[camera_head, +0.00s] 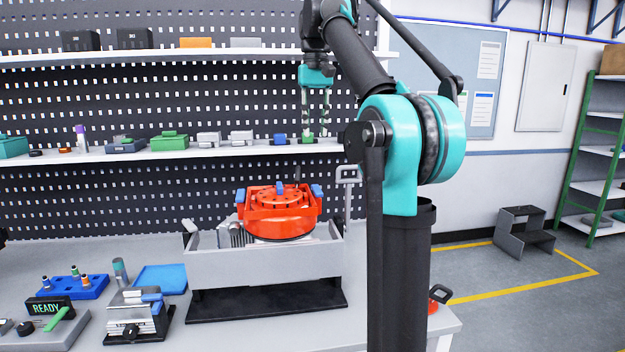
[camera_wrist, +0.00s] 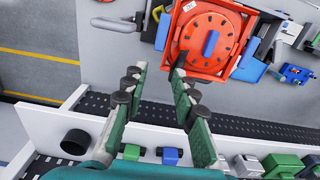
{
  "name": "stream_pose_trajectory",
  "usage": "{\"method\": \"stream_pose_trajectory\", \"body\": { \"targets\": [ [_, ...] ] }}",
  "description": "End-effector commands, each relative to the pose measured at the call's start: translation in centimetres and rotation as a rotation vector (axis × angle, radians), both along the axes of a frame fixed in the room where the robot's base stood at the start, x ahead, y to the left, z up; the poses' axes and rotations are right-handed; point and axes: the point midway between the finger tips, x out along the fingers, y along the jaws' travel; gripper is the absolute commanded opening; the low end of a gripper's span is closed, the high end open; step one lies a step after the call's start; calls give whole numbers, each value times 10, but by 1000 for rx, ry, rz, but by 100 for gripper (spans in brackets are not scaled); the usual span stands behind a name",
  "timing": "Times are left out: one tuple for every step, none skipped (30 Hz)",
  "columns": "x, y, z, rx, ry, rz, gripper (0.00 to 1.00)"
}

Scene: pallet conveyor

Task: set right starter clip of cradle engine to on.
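The engine with its red round starter housing (camera_head: 279,212) sits in a grey cradle (camera_head: 265,264) on the bench. Blue clips show on its left (camera_head: 240,195), at its back middle (camera_head: 279,188) and on its right (camera_head: 317,190). In the wrist view the red housing (camera_wrist: 190,62) shows from above, with a blue piece (camera_wrist: 211,43) on it; I cannot tell which clip this is. My gripper (camera_head: 316,132) hangs above and behind the engine, near the shelf, fingers down. In the wrist view its two fingers (camera_wrist: 152,97) are spread apart with nothing between them.
A shelf (camera_head: 230,150) behind holds a blue block (camera_head: 280,140), a green block (camera_head: 307,138) and several others. A grey post with a hooked top (camera_head: 347,190) stands at the cradle's right. A blue tray (camera_head: 160,279) and a READY fixture (camera_head: 48,308) lie to the left.

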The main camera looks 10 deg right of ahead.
Motion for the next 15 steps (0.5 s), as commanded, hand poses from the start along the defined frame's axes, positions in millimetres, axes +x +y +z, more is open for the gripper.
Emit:
{"method": "stream_pose_trajectory", "body": {
  "targets": [
    [-1, 0, -8, 0, 0, 0, 28],
    [0, 0, -13, 0, 0, 0, 28],
    [0, 0, -20, 0, 0, 0, 28],
    [0, 0, -25, 0, 0, 0, 28],
    [-1, 0, -30, 0, 0, 0, 28],
    [-1, 0, -37, 0, 0, 0, 28],
    [0, 0, -43, 0, 0, 0, 28],
    [0, 0, -48, 0, 0, 0, 28],
    [-1, 0, -56, 0, 0, 0, 28],
    [-1, 0, -61, 0, 0, 0, 28],
    [-1, 0, -67, 0, 0, 0, 28],
    [0, 0, -75, 0, 0, 0, 28],
    [0, 0, -80, 0, 0, 0, 28],
    [0, 0, -86, 0, 0, 0, 28],
    [-1, 0, -93, 0, 0, 0, 28]
  ]
}}
